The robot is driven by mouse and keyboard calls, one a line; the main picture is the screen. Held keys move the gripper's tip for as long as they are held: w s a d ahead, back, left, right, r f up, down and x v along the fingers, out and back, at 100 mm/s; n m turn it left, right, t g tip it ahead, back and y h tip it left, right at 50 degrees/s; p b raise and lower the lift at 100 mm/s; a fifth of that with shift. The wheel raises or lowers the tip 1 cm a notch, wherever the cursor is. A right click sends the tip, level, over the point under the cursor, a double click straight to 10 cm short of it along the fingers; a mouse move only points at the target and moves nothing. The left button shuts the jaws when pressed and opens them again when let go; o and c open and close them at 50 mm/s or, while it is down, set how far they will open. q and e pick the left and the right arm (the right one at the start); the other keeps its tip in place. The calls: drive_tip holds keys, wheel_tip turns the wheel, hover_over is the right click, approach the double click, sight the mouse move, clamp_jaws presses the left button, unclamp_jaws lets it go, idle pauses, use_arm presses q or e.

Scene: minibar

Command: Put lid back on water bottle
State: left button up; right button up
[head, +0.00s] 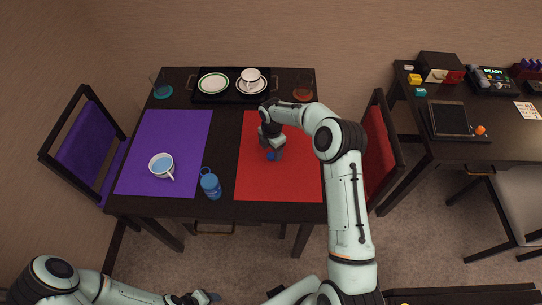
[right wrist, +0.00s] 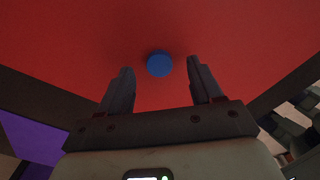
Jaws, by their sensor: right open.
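A blue water bottle (head: 210,185) stands upright near the front edge of the table, between the two mats, with a loop at its top. A small round blue lid (head: 270,156) lies on the red mat (head: 300,180). My right gripper (head: 272,152) points down over the lid and partly hides it in the head view. In the right wrist view the lid (right wrist: 160,64) appears between the tips of my open right gripper (right wrist: 161,70), with a gap on each side. My left gripper (head: 200,298) is low at the bottom edge, away from the table, its jaws unclear.
A purple mat (head: 190,130) with a white mug (head: 161,165) lies left of the bottle. A dark tray (head: 232,97) with plates and a cup is at the back. Clear glasses stand on the teal coaster (head: 163,92) and red coaster (head: 302,95). Chairs flank the table.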

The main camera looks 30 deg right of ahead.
wheel_tip(320, 180, down, 2)
idle(0.4)
drive_tip(key=c, duration=1.1)
